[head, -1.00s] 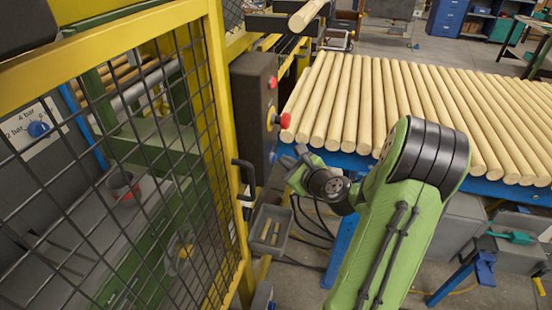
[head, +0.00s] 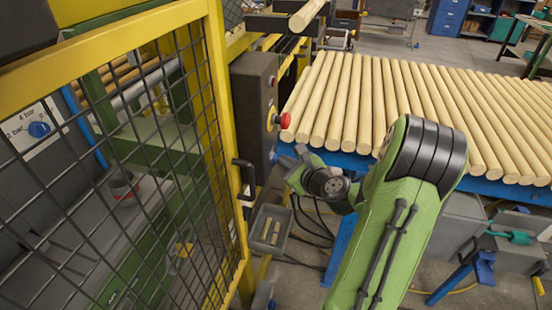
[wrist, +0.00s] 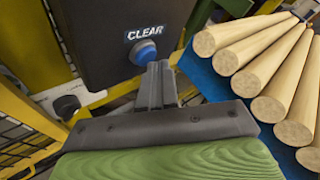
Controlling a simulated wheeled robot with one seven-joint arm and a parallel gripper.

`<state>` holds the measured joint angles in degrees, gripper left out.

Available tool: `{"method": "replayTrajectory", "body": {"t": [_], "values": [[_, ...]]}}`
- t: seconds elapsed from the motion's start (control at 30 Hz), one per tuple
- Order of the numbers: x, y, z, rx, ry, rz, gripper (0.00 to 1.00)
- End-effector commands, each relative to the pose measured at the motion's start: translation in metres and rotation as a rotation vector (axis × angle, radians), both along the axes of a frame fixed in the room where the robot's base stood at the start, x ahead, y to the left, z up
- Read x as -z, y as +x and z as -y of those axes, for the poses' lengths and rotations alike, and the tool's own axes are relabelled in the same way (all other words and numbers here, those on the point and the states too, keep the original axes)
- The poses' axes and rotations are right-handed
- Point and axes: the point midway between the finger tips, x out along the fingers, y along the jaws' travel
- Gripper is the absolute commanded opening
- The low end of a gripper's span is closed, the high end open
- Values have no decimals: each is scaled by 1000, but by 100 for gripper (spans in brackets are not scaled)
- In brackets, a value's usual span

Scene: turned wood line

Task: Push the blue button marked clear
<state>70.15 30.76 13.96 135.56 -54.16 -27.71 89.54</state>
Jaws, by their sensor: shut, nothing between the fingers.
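The blue button (wrist: 145,53) sits on the face of a dark control box, under a label reading CLEAR (wrist: 141,35), in the wrist view. My gripper (wrist: 158,68) is shut and empty, its fingertips at the lower right edge of the button in that view; I cannot tell whether they touch it. In the head view the dark control box (head: 254,98) stands on the yellow frame, and my gripper (head: 303,153) is beside its lower part. A blue spot low on the box is mostly hidden near my fingertips.
A red mushroom button (head: 283,120) sticks out of the same box above my gripper. Turned wood rods (head: 400,90) lie in a row on the blue-framed line to the right. A yellow mesh guard door (head: 217,130) with a black handle (head: 245,178) stands to the left.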

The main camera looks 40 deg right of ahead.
Motion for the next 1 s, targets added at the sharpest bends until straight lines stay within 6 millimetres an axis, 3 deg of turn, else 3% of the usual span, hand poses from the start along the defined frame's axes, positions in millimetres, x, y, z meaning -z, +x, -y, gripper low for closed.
{"method": "replayTrajectory", "body": {"t": [0.47,1.0], "values": [[0,-10,8,4,0,-1,0],[0,-48,37,3,-1,-1,0]]}}
